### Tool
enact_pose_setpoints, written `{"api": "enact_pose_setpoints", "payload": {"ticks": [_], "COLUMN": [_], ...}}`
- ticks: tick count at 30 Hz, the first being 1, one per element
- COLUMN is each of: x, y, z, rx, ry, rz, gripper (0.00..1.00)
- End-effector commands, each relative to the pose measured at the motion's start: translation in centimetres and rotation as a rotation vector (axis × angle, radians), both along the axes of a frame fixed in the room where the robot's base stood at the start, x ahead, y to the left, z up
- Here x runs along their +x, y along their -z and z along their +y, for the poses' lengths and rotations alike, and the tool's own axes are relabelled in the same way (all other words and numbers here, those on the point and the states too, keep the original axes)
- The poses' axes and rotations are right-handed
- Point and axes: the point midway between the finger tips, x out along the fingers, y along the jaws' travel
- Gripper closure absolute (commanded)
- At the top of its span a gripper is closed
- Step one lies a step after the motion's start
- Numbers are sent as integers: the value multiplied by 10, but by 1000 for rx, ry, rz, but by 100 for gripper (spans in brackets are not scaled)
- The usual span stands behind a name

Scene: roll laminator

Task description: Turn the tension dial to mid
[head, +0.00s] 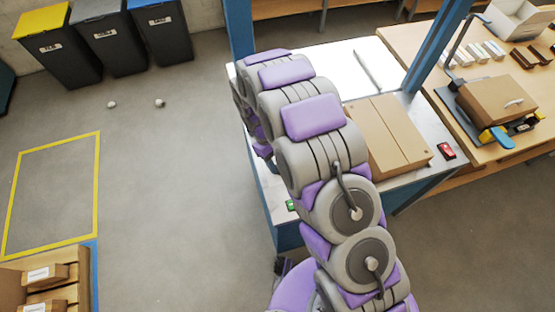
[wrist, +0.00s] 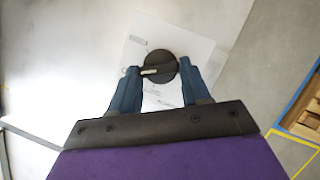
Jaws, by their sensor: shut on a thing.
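The tension dial (wrist: 160,64) is a round black knob with a raised bar and a pale pointer mark at its left part, in the wrist view. It sits on a white label plate (wrist: 198,52) with small printed marks, too small to read. My gripper (wrist: 158,73) has its two blue fingers on either side of the dial, shut on it. In the head view my arm hides the dial and the gripper's fingertips.
In the head view a cardboard box (head: 385,135) and a small red device (head: 446,151) are on the laminator's table. A wooden bench (head: 405,45) with a packed box (head: 497,98) stands at right. Bins (head: 108,45) stand at back left; the floor at left is mostly clear.

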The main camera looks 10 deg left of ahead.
Motion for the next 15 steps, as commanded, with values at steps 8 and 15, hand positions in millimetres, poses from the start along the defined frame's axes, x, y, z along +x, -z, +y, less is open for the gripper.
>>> {"api": "enact_pose_setpoints", "payload": {"ticks": [8,15], "x": [2,1], "y": [-1,-1], "z": [1,0], "rx": [4,3], "ry": [0,1], "rz": [-5,-3], "gripper": [52,29]}}
